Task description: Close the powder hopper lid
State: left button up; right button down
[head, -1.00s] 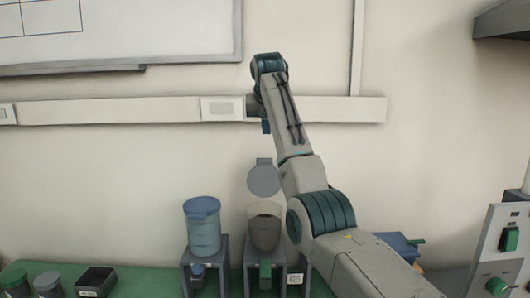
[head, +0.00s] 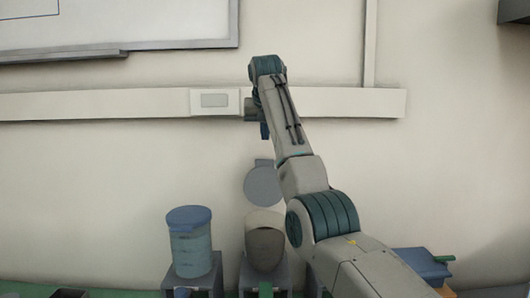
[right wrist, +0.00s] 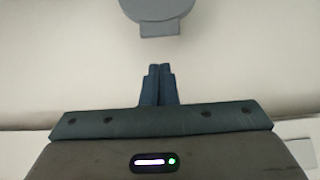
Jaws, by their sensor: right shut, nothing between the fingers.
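The powder hopper (head: 265,249) stands on a grey stand in the lower middle of the head view, a cream and brown-grey vessel. Its round grey lid (head: 263,187) is open, standing upright above and behind the hopper mouth. My right gripper (head: 265,131) points down above the lid, apart from it in the picture. In the right wrist view my right gripper (right wrist: 159,70) is shut and empty. The lid (right wrist: 152,8) with its tab shows at the top of that view, beyond the fingertips and cut off by the edge. My left gripper is not in view.
A blue vessel with a closed blue lid (head: 190,240) stands left of the hopper on its own grey stand. A blue object with a green handle (head: 424,263) lies at the right behind my right arm. A wall rail (head: 120,103) runs behind the gripper.

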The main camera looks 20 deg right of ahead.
jog(key=p+x, duration=0.3)
jog(key=x, duration=0.5)
jog(key=shift+f+p, duration=0.2)
jog(key=shift+p, duration=0.1)
jog(key=shift+f, duration=0.2)
jog(key=shift+d, duration=0.1)
